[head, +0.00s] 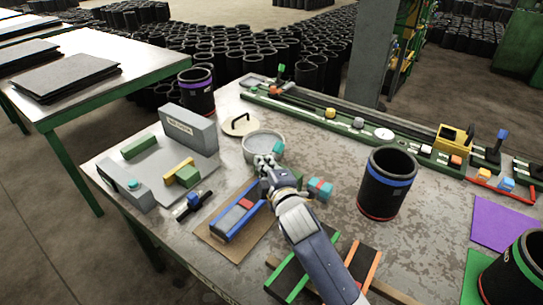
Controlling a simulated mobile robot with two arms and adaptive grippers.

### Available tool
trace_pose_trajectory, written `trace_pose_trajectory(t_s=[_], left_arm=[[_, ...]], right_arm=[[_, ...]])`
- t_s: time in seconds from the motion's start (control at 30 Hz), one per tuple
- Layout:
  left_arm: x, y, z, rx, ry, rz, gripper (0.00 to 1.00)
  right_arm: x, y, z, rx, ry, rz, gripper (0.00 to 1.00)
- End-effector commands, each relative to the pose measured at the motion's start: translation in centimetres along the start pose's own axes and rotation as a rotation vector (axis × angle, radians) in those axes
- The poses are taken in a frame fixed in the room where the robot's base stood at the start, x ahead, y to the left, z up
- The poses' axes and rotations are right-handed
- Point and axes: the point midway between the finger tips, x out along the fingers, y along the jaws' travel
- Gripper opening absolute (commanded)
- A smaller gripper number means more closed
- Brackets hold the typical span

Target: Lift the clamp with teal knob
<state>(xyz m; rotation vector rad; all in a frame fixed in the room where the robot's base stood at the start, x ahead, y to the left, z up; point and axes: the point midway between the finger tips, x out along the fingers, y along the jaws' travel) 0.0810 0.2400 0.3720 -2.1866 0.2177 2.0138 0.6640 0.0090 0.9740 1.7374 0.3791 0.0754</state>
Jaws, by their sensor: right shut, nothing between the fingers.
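My right arm reaches up from the bottom of the head view. Its gripper (264,160) is shut and empty, over the near rim of a round grey pan (252,147). A small teal piece (278,147) shows at the pan's right side, just right of the fingertips; I cannot tell whether it is the clamp's knob or whether the gripper touches it. A green piece (298,178) is partly hidden behind the gripper. A teal-and-red block (320,188) lies to the right. Another teal knob (133,184) sits on a grey block at the left. My left gripper is not in view.
A black sleeve with a blue band (388,182) stands right of my arm, another with a purple band (197,92) at the back left. A blue-framed tray (238,208) on brown board lies left of the arm. A long green rack (340,122) lines the far edge.

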Motion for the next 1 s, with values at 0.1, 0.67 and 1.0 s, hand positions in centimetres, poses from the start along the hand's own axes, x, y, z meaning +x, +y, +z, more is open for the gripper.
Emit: trace_pose_trajectory(t_s=[0.1, 0.67, 1.0], left_arm=[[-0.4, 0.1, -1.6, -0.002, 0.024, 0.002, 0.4], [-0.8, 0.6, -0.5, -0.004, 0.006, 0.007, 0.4], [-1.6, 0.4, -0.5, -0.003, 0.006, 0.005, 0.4]], right_arm=[[1.6, 0.1, 0.8, -0.002, -0.003, -0.002, 0.0], [3.6, 0.0, 2.9, 0.0, 0.0, 0.0, 0.0], [3.6, 0.5, 3.0, 0.016, -0.001, -0.013, 0.0]])
